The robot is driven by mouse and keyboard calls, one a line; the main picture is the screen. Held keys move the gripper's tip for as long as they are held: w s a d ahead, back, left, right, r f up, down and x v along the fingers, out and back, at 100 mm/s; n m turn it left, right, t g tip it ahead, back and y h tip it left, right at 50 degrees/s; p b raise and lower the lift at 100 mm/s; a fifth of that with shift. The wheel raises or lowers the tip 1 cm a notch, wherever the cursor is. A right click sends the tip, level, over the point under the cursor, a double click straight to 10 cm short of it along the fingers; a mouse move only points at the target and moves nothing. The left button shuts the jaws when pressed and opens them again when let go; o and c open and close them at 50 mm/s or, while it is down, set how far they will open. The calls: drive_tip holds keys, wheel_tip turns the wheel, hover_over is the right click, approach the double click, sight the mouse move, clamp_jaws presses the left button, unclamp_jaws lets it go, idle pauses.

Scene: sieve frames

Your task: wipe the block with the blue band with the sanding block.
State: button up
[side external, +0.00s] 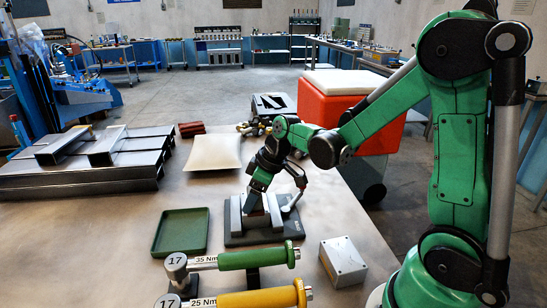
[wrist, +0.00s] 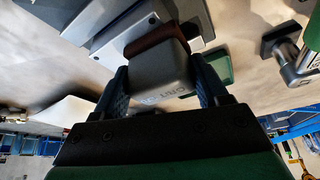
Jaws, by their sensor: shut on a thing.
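My gripper (wrist: 160,68) is shut on the sanding block (wrist: 158,78), a grey body with lettering and a brown pad on its far side. In the wrist view the pad is close to or against grey metal parts of a vise (wrist: 100,25); I cannot tell whether it touches. In the side view my gripper (side external: 258,197) points down over the grey vise on its dark base (side external: 270,238). The block with the blue band is not clearly made out; the sanding block and my gripper hide the vise's middle, and I see no blue band.
A green tray (side external: 158,232) stands left of the vise. Torque wrenches with green (side external: 250,258) and yellow (side external: 255,299) handles lie in front. A grey box (side external: 343,262) is at right. A pale plate (side external: 213,139) and steel rails (side external: 85,160) lie behind. An orange cooler (side external: 350,105) stands beyond the table.

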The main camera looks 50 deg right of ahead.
drive_tip(key=shift+s+a, duration=0.35)
drive_tip(key=shift+r, duration=4.05)
